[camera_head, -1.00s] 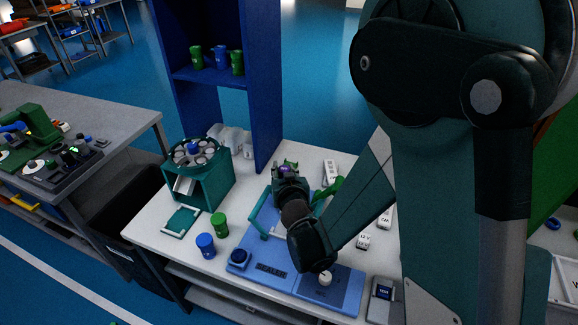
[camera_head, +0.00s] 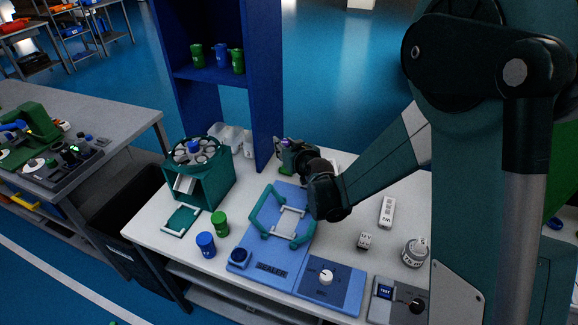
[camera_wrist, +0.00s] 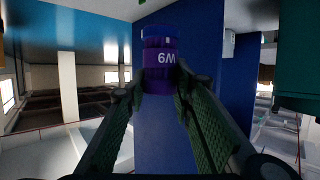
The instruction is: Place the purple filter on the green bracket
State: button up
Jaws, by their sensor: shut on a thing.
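My gripper (camera_wrist: 158,92) is shut on the purple filter (camera_wrist: 158,74), a short cylinder with a blue top and an upside-down "W9" label in the wrist view. In the head view my gripper (camera_head: 290,150) is over the back of the white table, beside the blue shelf tower; only a speck of purple shows there. No part is clearly identifiable as the green bracket. A flat teal-green frame (camera_head: 181,221) lies at the table's front left, and teal-green handles (camera_head: 265,212) stand on the blue sealer. My arm hides part of the table's back right.
A teal carousel stand (camera_head: 205,178) is left of the blue tower (camera_head: 266,90). A green cup (camera_head: 220,224) and a blue cup (camera_head: 205,245) stand in front. The sealer (camera_head: 270,265) fills the middle. White labelled blocks (camera_head: 387,212) lie to the right.

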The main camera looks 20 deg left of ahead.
jog(key=shift+w+d+r, duration=0.1)
jog(key=shift+w+r, duration=0.3)
jog(key=shift+w, duration=0.25)
jog(key=shift+w+r, duration=0.4)
jog(key=shift+w, duration=0.3)
jog(key=shift+w+d+r, duration=0.1)
jog(key=shift+w+r, duration=0.3)
jog(key=shift+w, duration=0.25)
notch_tip(320, 180, down, 6)
jog(key=b, duration=0.1)
jog(key=shift+f+b, duration=0.15)
jog(key=shift+b, duration=0.2)
jog(key=shift+f+b, duration=0.45)
jog(key=shift+f, duration=1.45)
jog(key=o, duration=0.8)
jog(key=shift+f, duration=0.1)
jog(key=shift+o, duration=0.6)
